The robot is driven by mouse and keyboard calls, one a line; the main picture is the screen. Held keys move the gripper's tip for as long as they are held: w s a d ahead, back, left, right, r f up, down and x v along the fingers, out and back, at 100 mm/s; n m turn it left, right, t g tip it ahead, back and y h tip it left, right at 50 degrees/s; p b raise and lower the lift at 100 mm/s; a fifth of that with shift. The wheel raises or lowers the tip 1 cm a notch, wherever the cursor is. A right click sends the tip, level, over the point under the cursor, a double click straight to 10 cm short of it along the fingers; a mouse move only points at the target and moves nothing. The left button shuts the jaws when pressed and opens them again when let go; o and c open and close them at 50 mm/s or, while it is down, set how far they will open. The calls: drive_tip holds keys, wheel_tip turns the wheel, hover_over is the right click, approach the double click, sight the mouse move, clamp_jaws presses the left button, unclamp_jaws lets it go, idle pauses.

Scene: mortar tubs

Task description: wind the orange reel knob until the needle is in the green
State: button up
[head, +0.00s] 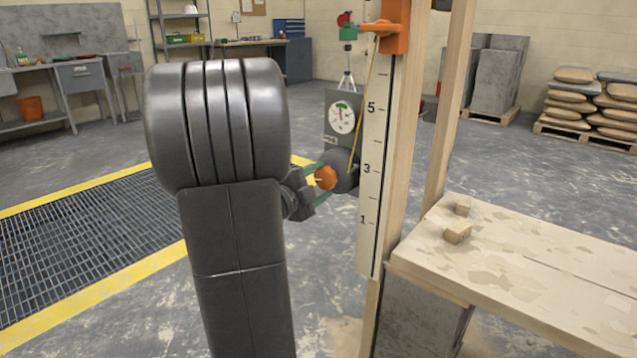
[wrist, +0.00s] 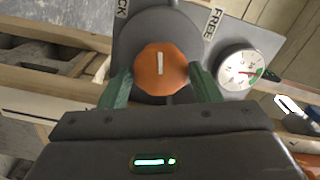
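The orange reel knob (wrist: 161,68) sits on the front of a dark round reel (wrist: 160,25); its white mark is close to upright in the wrist view. The knob also shows in the head view (head: 325,178). My gripper (wrist: 161,82) has one green finger on each side of the knob, both appearing to touch it. The round white gauge (wrist: 240,70) has a green band at its right in the wrist view. In the head view the gauge (head: 342,117) shows that band at the top. The needle is too small to place surely against the green.
A numbered scale board (head: 372,160) stands beside the reel, with a yellow cord running up to an orange bracket (head: 395,25). A plaster-stained bench (head: 540,270) is at the right. A floor grate (head: 90,240) with yellow edges is at the left. FREE is labelled beside the reel.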

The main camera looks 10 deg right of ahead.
drive_tip(key=o, duration=0.3)
drive_tip(key=shift+a, duration=0.1)
drive_tip(key=p+v, duration=0.3)
drive_tip(key=v, duration=1)
drive_tip(key=shift+s+a, duration=0.2)
drive_tip(key=shift+s, duration=0.05)
idle(0.7)
